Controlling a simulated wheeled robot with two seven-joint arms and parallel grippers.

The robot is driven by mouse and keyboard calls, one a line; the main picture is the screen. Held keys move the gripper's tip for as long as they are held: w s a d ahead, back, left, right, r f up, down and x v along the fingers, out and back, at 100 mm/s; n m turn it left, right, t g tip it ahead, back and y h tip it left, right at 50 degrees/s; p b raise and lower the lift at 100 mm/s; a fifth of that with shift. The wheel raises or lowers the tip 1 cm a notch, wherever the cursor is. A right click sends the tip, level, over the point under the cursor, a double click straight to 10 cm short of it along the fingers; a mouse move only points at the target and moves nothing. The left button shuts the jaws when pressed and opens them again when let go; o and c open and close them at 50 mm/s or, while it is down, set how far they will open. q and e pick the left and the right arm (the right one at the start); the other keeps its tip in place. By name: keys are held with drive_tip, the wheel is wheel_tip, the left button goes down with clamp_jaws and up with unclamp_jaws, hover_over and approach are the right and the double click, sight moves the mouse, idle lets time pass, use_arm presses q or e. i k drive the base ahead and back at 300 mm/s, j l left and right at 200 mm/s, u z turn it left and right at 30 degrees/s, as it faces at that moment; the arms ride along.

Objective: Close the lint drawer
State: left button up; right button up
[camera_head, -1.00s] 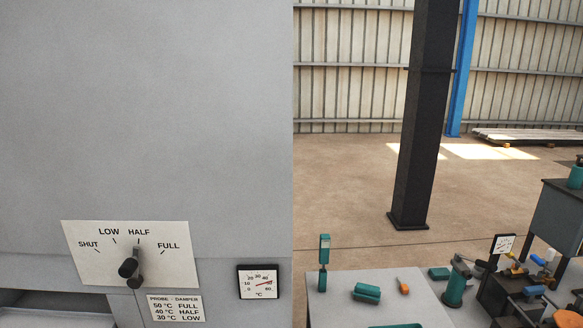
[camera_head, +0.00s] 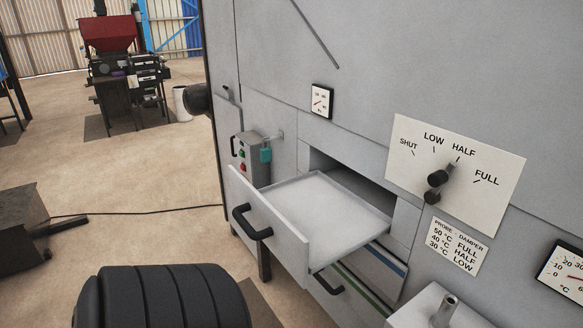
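A grey drawer (camera_head: 268,236) stands pulled out from the front of the big grey machine (camera_head: 390,50). I take it to be the lint drawer, though I read no label on it. Its front panel carries a black bar handle (camera_head: 250,222). The drawer's pale flat top shows, and a dark opening (camera_head: 345,178) is behind it in the machine.
A second black handle (camera_head: 328,285) sits below the drawer. A control box (camera_head: 250,155) with buttons and a teal padlock is left of the opening. A damper lever (camera_head: 438,180) is to the right. Floor to the left is mostly open.

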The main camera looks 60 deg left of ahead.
sight(309, 221)
drive_tip(key=k+j+u, duration=0.15)
drive_tip(key=k+u, duration=0.3)
drive_tip(key=k, duration=0.2)
drive_tip(key=l+u, duration=0.2)
drive_tip(key=u, duration=0.2)
drive_tip(key=l+u, duration=0.2)
drive_tip(key=u, duration=0.2)
drive_tip(key=l+u, duration=0.2)
drive_tip(key=u, duration=0.2)
drive_tip(key=k+l+u, duration=0.1)
drive_tip(key=u, duration=0.3)
drive_tip(key=i+l, duration=0.3)
